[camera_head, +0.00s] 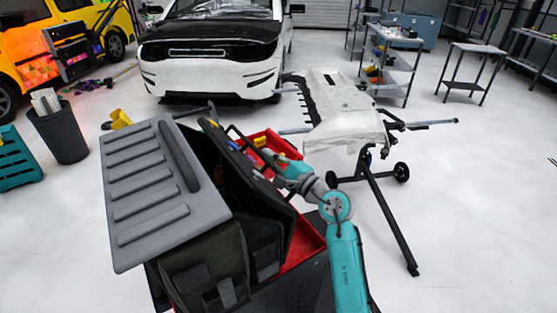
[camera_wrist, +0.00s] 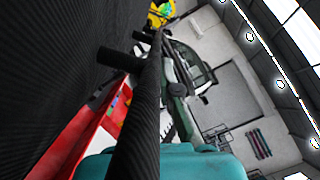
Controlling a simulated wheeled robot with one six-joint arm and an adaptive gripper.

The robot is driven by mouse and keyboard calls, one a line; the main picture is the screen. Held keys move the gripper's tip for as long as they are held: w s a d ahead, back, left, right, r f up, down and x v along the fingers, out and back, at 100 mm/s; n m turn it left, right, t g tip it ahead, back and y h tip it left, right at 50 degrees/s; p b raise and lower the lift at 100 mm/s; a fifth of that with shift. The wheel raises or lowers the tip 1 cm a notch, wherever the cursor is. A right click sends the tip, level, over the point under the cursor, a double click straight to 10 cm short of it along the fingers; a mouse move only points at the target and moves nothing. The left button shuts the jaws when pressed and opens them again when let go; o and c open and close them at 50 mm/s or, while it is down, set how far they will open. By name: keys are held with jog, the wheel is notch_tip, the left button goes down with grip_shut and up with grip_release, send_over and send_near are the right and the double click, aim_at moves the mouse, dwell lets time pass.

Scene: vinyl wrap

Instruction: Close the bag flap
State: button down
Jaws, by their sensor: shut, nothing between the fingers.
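The black tool bag (camera_head: 190,270) stands on a red and black cart, its large grey ribbed flap (camera_head: 150,190) tilted up at the left. A dark inner panel and the bag's opening show to the right of the flap. My gripper (camera_head: 262,160) is at the right side of the bag, by the opening, partly lost against dark parts. It looks shut and empty. In the wrist view a dark ribbed fabric surface (camera_wrist: 50,60) of the bag fills the left. A dark bar crosses the middle; I cannot tell whether it touches my gripper.
A red tray (camera_head: 268,148) with yellow items lies behind the bag; red also shows in the wrist view (camera_wrist: 75,140). A white panel on a wheeled stand (camera_head: 340,105) is close behind my arm. A dark bin (camera_head: 60,130) stands left.

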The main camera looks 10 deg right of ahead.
aim_at(253, 166)
jog(key=shift+s+a+r+n+g, duration=0.2)
jog(key=shift+a+n, duration=0.25)
jog(key=shift+a, duration=0.35)
jog(key=shift+s+a+r+n, duration=0.1)
jog(key=shift+s+a+n, duration=0.3)
jog(key=shift+a, duration=0.35)
jog(key=shift+s+a+r+n+g, duration=0.1)
jog(key=shift+s+a+n, duration=0.1)
jog(key=shift+a+n, duration=0.45)
jog(key=shift+a, duration=0.3)
